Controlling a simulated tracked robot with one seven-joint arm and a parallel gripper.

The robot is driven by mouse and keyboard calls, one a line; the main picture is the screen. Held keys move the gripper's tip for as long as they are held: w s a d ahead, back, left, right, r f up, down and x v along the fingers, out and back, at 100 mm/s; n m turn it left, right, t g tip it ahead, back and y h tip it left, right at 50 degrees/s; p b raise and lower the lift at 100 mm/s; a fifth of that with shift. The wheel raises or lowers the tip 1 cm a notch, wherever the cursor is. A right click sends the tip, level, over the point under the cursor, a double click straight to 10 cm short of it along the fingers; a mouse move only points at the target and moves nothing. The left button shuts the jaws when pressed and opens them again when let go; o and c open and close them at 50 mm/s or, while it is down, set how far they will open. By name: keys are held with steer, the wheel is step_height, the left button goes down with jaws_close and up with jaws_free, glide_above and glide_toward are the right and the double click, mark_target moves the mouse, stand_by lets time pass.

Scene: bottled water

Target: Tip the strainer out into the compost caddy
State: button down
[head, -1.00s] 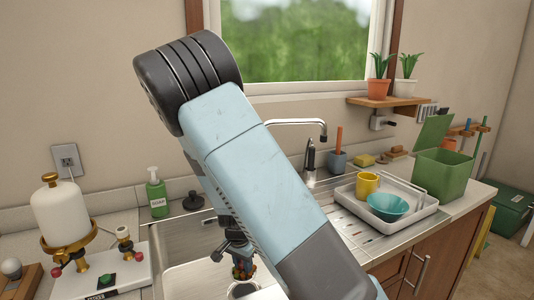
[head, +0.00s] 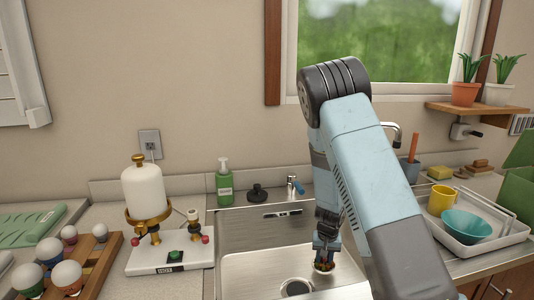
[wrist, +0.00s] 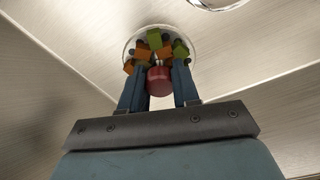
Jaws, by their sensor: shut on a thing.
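The strainer (wrist: 158,48) is a small round pale-rimmed cup with orange, green and dark bits in it and a red knob in the middle. My gripper (wrist: 158,82) is shut on that red knob. In the head view the strainer (head: 323,267) hangs from my gripper (head: 323,252) low in the sink, to the right of the drain hole (head: 296,288) and apart from it. The compost caddy (head: 520,198) is green, with its lid raised; it stands at the right edge of the head view, cut off, and its inside is hidden.
A white dish tray (head: 500,243) with a yellow mug (head: 441,200) and a teal bowl (head: 466,227) lies between the sink (head: 240,255) and the caddy. The tap (head: 396,130) is partly behind my arm. A white tank device (head: 145,190) and a soap bottle (head: 224,185) stand left.

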steer(key=shift+w+d+f+n, duration=0.3)
steer(key=shift+w+d+n, duration=0.15)
steer(key=shift+d, duration=0.3)
steer(key=shift+w+d+f+n, duration=0.25)
steer(key=shift+w+d+n, duration=0.15)
steer(key=shift+d, duration=0.35)
